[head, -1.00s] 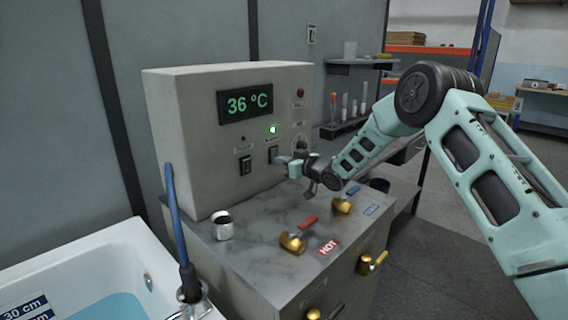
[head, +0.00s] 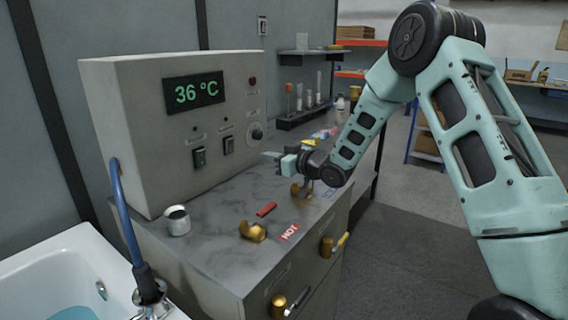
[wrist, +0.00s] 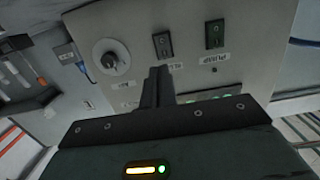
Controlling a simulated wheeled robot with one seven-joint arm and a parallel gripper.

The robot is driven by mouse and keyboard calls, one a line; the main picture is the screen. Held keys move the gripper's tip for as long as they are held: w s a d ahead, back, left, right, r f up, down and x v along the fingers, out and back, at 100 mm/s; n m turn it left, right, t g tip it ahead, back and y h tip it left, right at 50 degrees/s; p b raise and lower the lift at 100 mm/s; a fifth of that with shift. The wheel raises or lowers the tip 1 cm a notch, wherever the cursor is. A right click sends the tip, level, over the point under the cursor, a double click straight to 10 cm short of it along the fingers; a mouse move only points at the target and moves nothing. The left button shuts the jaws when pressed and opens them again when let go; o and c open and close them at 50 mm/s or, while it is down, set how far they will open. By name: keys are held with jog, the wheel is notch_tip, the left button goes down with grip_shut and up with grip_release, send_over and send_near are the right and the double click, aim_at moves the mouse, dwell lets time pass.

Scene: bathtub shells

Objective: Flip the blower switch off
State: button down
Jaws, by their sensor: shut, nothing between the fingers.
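The blower switch (head: 228,145) is the dark rocker nearest the dial on the beige control box (head: 130,150). In the wrist view the blower switch (wrist: 163,44) stands just beyond my fingertips, its label partly hidden by them. The lamp above it is dark. The pump switch (head: 199,157) is to its left in the head view; the pump switch (wrist: 214,33) is to its right in the wrist view. My gripper (head: 268,156) is shut and empty, in front of the panel and apart from the switch. My gripper's fingers (wrist: 157,86) are together.
The dial (head: 257,131) is right of the blower switch. The display (head: 194,92) reads 36 °C. The bathtub (head: 75,262) is at lower left.

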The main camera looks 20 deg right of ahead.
jog(key=shift+v, duration=2.4)
